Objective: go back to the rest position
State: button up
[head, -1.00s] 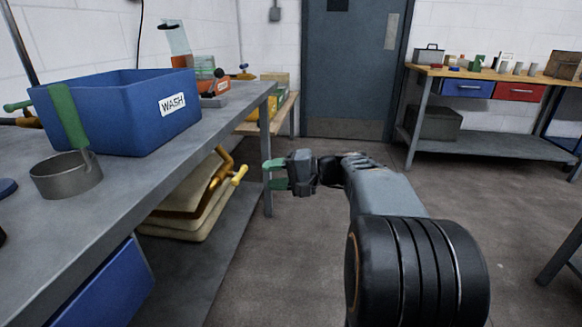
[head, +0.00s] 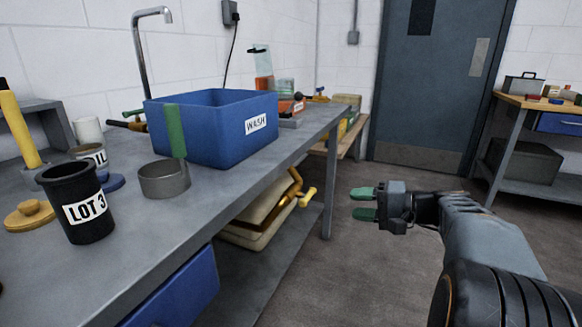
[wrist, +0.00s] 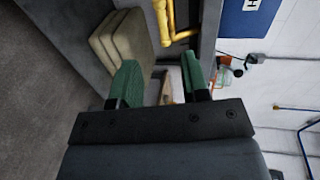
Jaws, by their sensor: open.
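My gripper (head: 363,204) is open and empty, with two green fingers apart. In the head view it is held out over the floor, to the right of the grey bench (head: 262,176) and clear of it. In the wrist view the gripper (wrist: 163,85) shows both green fingertips with nothing between them. The bench's lower shelf with beige folded pads (wrist: 124,42) and a yellow pipe-like piece (wrist: 168,25) lies beyond the fingers.
On the bench stand a blue WASH bin (head: 215,132), a grey metal cup with a green handle (head: 164,181) and a black LOT 3 pot (head: 76,205). A blue door (head: 436,85) is at the back. The floor (head: 340,275) around my gripper is clear.

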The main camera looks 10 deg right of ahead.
jog(key=s+a+r+n+g+h+p, duration=0.2)
jog(key=r+p, duration=0.5)
jog(key=p, duration=0.5)
jog(key=s+a+r+n+g+h+p, duration=0.1)
jog(key=s+a+r+h+p, duration=0.3)
jog(key=p, duration=0.9)
jog(key=s+a+r+n+g+h+p, duration=0.2)
jog(key=s+r+h+p, duration=0.4)
jog(key=r+p, duration=0.5)
jog(key=shift+s+a+n+g+h+p, duration=0.3)
jog(key=shift+s+a+n+p, duration=0.6)
jog(key=shift+s+n, duration=0.2)
jog(key=shift+f, duration=0.1)
dwell(3.2)
